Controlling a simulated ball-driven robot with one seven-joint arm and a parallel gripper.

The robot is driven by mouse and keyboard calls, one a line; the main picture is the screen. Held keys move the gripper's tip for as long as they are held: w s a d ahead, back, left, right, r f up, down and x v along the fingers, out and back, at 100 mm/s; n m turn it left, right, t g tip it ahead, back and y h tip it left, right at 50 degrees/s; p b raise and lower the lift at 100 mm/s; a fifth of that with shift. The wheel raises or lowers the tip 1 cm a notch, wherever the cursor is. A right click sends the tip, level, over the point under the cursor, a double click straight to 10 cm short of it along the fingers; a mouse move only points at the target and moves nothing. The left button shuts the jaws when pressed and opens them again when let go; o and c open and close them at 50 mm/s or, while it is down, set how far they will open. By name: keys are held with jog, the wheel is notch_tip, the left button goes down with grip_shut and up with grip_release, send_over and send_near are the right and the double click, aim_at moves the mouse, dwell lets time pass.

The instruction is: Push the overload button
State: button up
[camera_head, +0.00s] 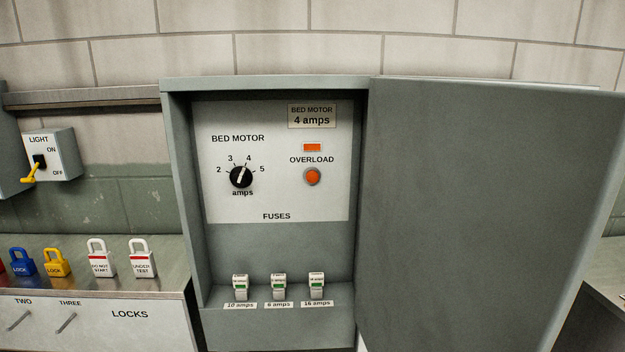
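The overload button (312,176) is a round orange-red button on the white panel (270,195) inside the open grey cabinet (180,190). The word OVERLOAD (312,160) is printed above it. A small rectangular orange indicator (312,147) sits above that word. Nothing covers the button. My gripper is not in view.
The cabinet door (480,210) stands open to the right. A black amps dial (241,177) is left of the button. Three fuses (279,288) stand on the cabinet's lower ledge. Several padlocks (101,260) and a light switch box (50,153) are at left.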

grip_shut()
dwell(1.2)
